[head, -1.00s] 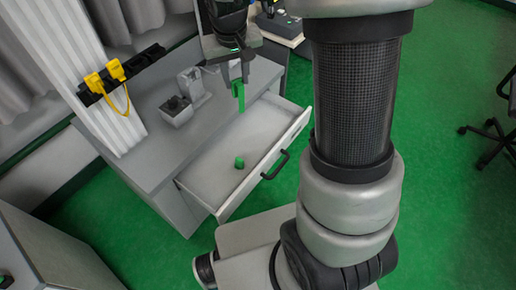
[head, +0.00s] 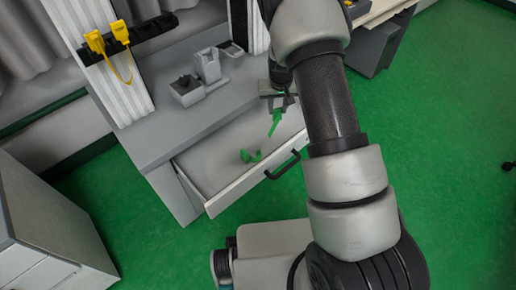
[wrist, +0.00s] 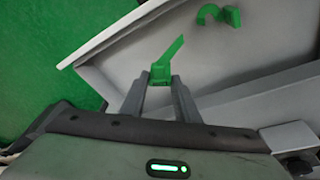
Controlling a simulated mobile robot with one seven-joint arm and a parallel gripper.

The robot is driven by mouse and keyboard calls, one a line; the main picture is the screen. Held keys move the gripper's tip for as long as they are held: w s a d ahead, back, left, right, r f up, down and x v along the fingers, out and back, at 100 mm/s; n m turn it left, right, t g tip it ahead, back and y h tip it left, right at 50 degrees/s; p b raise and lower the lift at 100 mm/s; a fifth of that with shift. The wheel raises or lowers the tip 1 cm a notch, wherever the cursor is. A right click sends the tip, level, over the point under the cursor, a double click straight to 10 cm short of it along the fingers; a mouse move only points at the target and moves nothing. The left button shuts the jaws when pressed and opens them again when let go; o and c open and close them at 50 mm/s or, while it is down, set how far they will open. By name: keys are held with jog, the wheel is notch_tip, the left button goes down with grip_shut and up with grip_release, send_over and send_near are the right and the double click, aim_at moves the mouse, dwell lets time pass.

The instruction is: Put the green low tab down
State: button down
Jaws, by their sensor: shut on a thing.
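The green low tab (wrist: 169,58) is a thin green strip with a thicker block at its base. My gripper (wrist: 160,82) is shut on that block, and the strip points away from the fingers. In the head view, my gripper (head: 279,103) is over the right part of the open drawer (head: 240,188). The tab (head: 275,122) hangs tilted below it. In the wrist view, the tab overlaps the pale drawer interior (wrist: 215,62); I cannot tell whether it touches the drawer.
Other green pieces (head: 250,156) lie in the drawer; the wrist view shows a curved hook (wrist: 208,12) and a small block (wrist: 232,16). The drawer's black handle (head: 283,165) sticks out in front. Grey devices (head: 187,90) stand on the cabinet top. Much of the drawer floor is bare.

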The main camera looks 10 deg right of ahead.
jog(key=b+x, duration=0.1)
jog(key=x, duration=0.2)
jog(key=s+x, duration=0.1)
jog(key=x, duration=0.3)
jog(key=s+b+x, duration=0.1)
jog(key=x, duration=0.3)
jog(key=shift+s+f+b, duration=0.15)
jog(key=shift+f+b, duration=0.05)
jog(key=shift+b, duration=0.1)
jog(key=shift+f, duration=0.1)
jog(key=shift+f, duration=0.15)
jog(key=c, duration=1.4)
grip_release()
jog(key=shift+o, duration=0.2)
